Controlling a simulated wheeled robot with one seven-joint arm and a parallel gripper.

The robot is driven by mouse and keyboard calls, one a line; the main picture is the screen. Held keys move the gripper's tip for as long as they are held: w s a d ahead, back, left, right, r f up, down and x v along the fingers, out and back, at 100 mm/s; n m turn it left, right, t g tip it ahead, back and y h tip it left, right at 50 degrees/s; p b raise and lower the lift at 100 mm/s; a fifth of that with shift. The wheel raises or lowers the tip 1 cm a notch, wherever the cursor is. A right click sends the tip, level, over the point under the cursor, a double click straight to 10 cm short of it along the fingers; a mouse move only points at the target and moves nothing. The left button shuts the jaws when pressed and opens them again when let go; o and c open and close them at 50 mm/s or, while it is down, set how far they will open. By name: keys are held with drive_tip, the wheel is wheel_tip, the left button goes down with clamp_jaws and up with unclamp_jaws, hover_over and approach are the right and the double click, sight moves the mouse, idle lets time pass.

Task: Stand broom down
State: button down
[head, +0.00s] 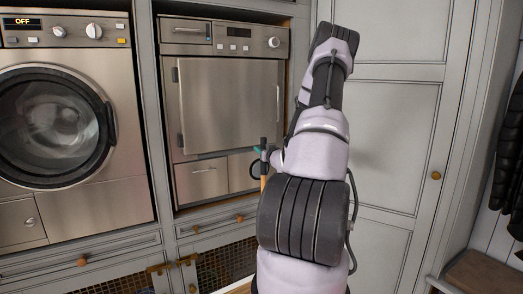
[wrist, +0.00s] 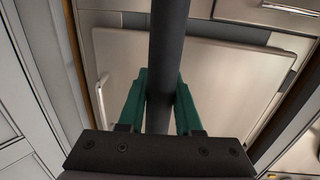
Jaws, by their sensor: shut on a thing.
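The broom shows in the wrist view as a dark round handle (wrist: 170,40) running from the top edge down between the green fingers of my gripper (wrist: 161,82). The fingers are shut on it, one on each side. In the head view a short dark upper piece of the broom (head: 264,146) shows left of my arm, with a tan part just below it. A bit of teal finger (head: 257,149) shows beside it. My arm hides the rest of the gripper. The broom's head and lower end are not visible, so I cannot tell whether it touches the floor.
A steel oven-like appliance (head: 225,100) stands behind the gripper, with a front-loading washer (head: 60,125) to its left.

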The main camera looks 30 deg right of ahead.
drive_tip(key=shift+f, duration=0.8)
drive_tip(key=c, duration=0.5)
unclamp_jaws()
drive_tip(key=s, duration=0.3)
drive_tip(key=s+a, duration=0.1)
drive_tip(key=s, duration=0.3)
drive_tip(key=s+a, duration=0.1)
drive_tip(key=s, duration=0.2)
drive_tip(key=shift+s+r, duration=0.25)
drive_tip(key=shift+s, duration=0.05)
